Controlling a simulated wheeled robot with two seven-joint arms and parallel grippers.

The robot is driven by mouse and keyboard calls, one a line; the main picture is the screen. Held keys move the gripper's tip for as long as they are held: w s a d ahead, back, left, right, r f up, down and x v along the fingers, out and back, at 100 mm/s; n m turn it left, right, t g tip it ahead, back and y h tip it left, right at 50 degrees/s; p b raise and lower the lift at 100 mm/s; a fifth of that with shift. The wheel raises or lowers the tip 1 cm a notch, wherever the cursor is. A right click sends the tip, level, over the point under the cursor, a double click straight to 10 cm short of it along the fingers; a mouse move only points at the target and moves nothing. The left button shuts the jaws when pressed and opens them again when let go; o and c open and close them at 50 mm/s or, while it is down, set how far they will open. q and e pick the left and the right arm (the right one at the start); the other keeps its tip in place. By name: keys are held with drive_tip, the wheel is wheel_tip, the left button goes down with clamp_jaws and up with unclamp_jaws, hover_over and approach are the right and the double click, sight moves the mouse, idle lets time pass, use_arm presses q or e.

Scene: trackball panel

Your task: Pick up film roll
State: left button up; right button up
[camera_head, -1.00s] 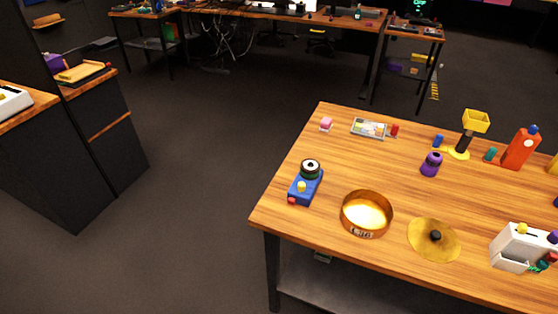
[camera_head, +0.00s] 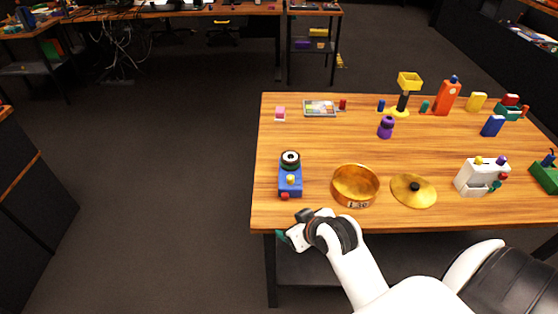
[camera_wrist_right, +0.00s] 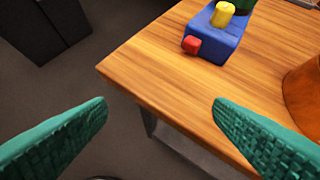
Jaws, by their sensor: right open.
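I cannot tell for sure which thing is the film roll. Small cylinder-like candidates on the table are a red one (camera_head: 343,104), a blue one (camera_head: 381,105) and a teal one (camera_head: 424,106), all toward the back. My right gripper (camera_head: 284,238) is just off the table's front left corner, apart from everything. In the right wrist view its two teal fingers (camera_wrist_right: 159,102) are spread and empty. My left gripper is out of view.
The wooden table (camera_head: 330,145) holds a brass bowl (camera_head: 355,186), a brass lid (camera_head: 413,191), a purple bottle (camera_head: 386,127), a tray (camera_head: 320,108), a pink block (camera_head: 280,114), a yellow-headed lamp (camera_head: 408,82) and a white dispenser (camera_head: 481,176). The table's middle is largely clear.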

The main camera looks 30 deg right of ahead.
sight(292, 158)
drive_tip(key=w+d+r+m+t, duration=0.1)
drive_tip(key=w+d, duration=0.2)
drive_tip(key=w, duration=0.2)
drive_tip(key=w+d+r+m+t+h, duration=0.1)
drive_tip(key=w+d+t, duration=0.1)
drive_tip(key=w+d, duration=0.2)
drive_tip(key=w+d+r+t+h, duration=0.1)
drive_tip(key=w+d, duration=0.3)
drive_tip(key=w, duration=0.3)
drive_tip(key=shift+r+m+t, duration=0.15)
drive_tip(key=shift+m+t, duration=0.25)
drive_tip(key=shift+a+x, duration=0.15)
drive_tip(key=shift+x, duration=1.35)
drive_tip(key=shift+a+x, duration=0.15)
drive_tip(key=shift+x, duration=1.4)
drive_tip(key=shift+s, duration=0.1)
drive_tip(key=shift+c, duration=0.6)
drive_tip(key=c, duration=1)
drive_tip(key=shift+o, duration=0.2)
